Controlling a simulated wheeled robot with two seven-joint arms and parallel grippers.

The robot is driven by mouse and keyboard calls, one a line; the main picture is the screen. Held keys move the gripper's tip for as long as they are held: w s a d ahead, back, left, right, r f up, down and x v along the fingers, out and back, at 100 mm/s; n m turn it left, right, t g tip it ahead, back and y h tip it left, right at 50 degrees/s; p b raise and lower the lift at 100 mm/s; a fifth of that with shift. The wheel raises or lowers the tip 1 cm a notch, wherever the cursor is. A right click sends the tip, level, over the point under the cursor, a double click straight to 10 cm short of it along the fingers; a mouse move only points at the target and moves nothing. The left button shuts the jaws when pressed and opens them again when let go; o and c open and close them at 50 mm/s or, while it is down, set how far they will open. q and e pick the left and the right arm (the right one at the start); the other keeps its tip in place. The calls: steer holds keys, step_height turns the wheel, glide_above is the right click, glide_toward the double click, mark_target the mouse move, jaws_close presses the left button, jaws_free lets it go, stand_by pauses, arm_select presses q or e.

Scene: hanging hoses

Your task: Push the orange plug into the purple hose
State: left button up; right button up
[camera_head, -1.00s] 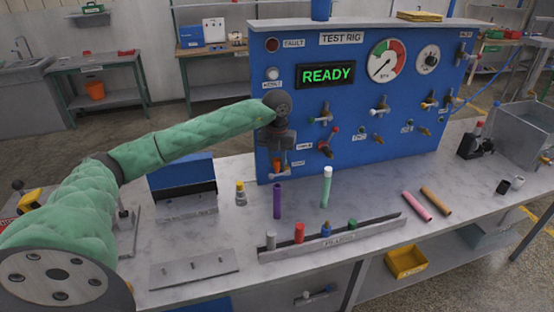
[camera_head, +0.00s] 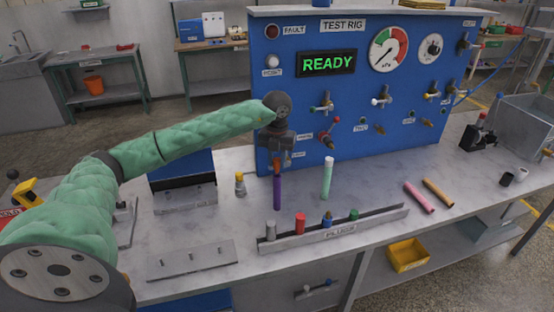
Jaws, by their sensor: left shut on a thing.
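The purple hose (camera_head: 277,194) is a short tube standing upright on the bench, left of the pale green hose. My left gripper (camera_head: 281,160) is shut on the orange plug (camera_head: 277,168) and points down, right above the purple hose. The plug's lower end lines up with the hose's top and appears to meet it. I cannot tell whether the plug is inside the hose or only at its mouth. The gripper hides part of the plug. My right gripper is not in view.
A plug rack (camera_head: 293,243) with several coloured plugs stands in front. The green hose (camera_head: 328,178) with a white top stands to the right. A pink tube (camera_head: 419,198) and an orange-brown tube (camera_head: 437,193) lie farther right. The blue test rig (camera_head: 368,90) stands close behind.

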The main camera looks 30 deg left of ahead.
mark_target(277, 168)
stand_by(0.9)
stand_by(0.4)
arm_select(q)
steer(key=shift+b, duration=0.4)
steer(key=shift+b, duration=0.35)
stand_by(0.6)
steer(key=shift+f+b, duration=1.4)
steer(key=shift+f, duration=0.45)
steer(key=o, duration=1)
steer(key=shift+o, duration=0.2)
